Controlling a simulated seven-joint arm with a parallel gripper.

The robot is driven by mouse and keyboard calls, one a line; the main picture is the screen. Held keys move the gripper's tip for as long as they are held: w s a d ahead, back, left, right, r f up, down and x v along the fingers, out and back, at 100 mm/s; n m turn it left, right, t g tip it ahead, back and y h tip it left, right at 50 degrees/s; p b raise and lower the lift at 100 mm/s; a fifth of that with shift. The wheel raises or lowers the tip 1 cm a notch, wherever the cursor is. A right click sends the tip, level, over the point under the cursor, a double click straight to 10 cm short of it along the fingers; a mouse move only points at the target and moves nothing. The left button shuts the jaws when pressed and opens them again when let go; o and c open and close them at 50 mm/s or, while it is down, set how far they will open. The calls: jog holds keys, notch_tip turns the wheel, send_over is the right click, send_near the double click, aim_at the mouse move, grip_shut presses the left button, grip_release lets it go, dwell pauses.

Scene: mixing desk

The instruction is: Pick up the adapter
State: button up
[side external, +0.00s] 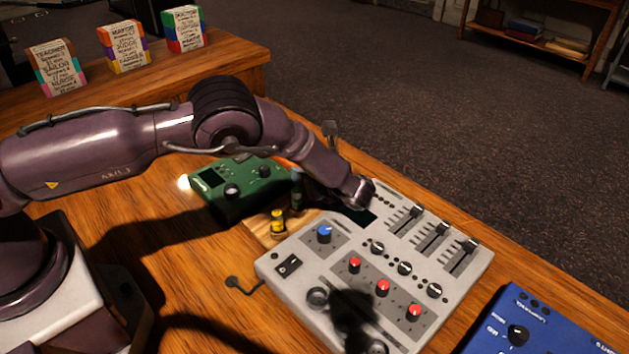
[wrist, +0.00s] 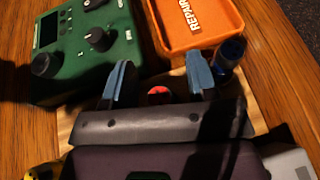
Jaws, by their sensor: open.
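In the wrist view, my gripper (wrist: 158,82) is open, with one blue fingertip on each side of a small round red-topped piece (wrist: 158,95). A gap shows between each finger and this piece, and its lower part is hidden by the gripper body. A dark blue cylindrical piece (wrist: 232,50) stands just outside the right finger. A small yellow piece (side external: 278,221) stands on a light wooden board (side external: 261,238) in the side view. I cannot tell which of these small pieces is the adapter. In the side view, the red-topped piece is hidden and my gripper is mostly hidden behind my arm.
A green pedal box (side external: 238,187) and an orange tray marked REPAIR (wrist: 198,25) lie beyond the board. A grey mixer (side external: 340,275) stands close beside my gripper. A blue box (side external: 530,325) is at lower right. Three label cards (side external: 125,47) stand at the back.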

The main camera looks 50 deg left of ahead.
grip_shut()
jog(key=shift+r, duration=0.15)
